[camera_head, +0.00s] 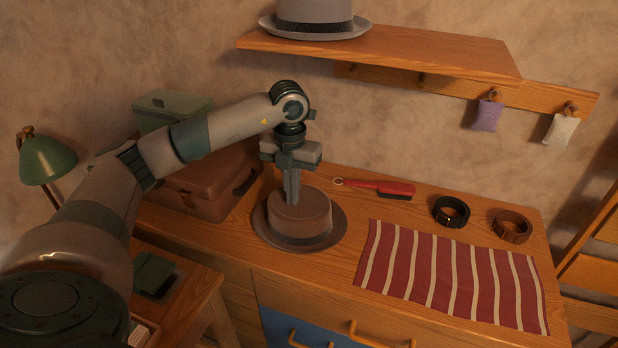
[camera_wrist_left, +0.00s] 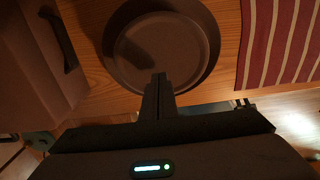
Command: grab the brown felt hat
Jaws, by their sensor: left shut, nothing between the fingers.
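The brown felt hat (camera_head: 302,222) sits brim down on the wooden dresser top, with a dark band around its crown. It also shows in the left wrist view (camera_wrist_left: 180,50), seen from above. My left gripper (camera_head: 292,200) points down over the left side of the crown, with its fingers together and nothing between them. In the left wrist view the closed fingertips (camera_wrist_left: 159,76) overlap the near edge of the crown. I cannot tell whether they touch the hat. My right gripper is not in view.
A brown case (camera_head: 205,190) stands close left of the hat. A red brush (camera_head: 375,187), a black belt (camera_head: 451,211), a brown belt (camera_head: 512,227) and a striped cloth (camera_head: 455,275) lie to the right. A shelf (camera_head: 430,50) above holds a grey hat (camera_head: 315,18).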

